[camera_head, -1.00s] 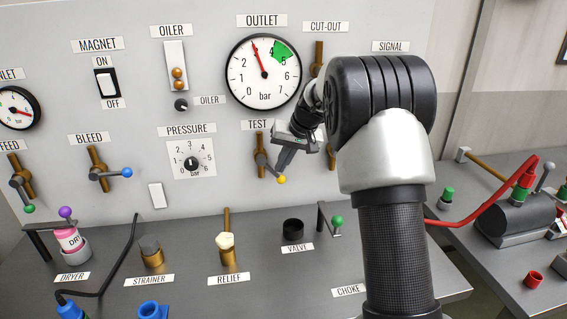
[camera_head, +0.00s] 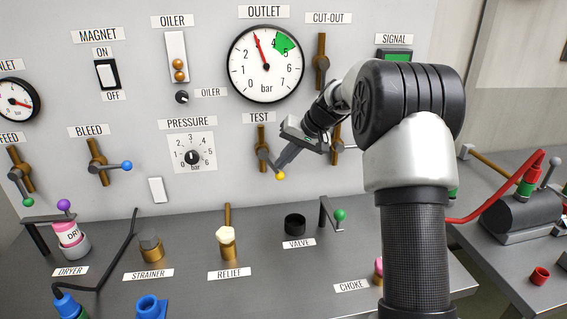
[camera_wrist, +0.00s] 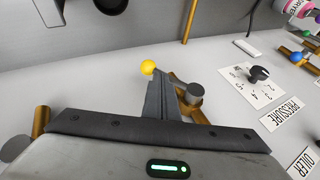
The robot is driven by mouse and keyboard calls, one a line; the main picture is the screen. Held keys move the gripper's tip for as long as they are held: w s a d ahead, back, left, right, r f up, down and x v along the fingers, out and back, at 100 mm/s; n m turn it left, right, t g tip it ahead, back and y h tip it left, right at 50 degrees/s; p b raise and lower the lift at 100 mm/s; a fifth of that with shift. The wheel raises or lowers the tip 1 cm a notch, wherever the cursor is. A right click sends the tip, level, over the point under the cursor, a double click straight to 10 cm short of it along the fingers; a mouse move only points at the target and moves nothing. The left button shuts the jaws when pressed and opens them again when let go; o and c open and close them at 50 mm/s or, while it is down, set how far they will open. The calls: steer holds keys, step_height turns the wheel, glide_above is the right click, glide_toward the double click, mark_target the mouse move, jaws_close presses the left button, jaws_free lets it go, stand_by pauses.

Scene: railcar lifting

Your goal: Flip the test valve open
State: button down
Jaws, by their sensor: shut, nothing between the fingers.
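The test valve (camera_head: 262,136) is a brass pipe fitting on the grey panel under the TEST label. Its short lever slopes down to the right and ends in a yellow ball (camera_head: 280,175). My gripper (camera_head: 282,167) is shut and empty, its fingertips right at the lever beside the ball. In the wrist view, the shut fingers (camera_wrist: 163,76) reach close to the yellow ball (camera_wrist: 148,67), which is just left of the tips. The valve's grey hub (camera_wrist: 195,93) is to the right of the fingers. Whether the fingers touch the lever cannot be told; they partly cover it.
The outlet gauge (camera_head: 265,64) is above, with the pressure dial (camera_head: 191,156) to the left. The cut-out valve (camera_head: 321,62) is at upper right, near my arm. Below, the bench holds the relief valve (camera_head: 227,245) and a green-knobbed lever (camera_head: 340,215).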

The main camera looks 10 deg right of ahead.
steer(key=f+y+b, duration=0.2)
steer(key=b, duration=0.1)
steer(key=shift+a+m+y, duration=0.25)
steer(key=shift+m+y, duration=0.05)
steer(key=shift+y, duration=0.1)
steer(key=shift+a+f+y+b, duration=0.2)
steer(key=shift+a+y+b, duration=0.4)
steer(key=shift+b, duration=0.45)
steer(key=shift+d, duration=0.1)
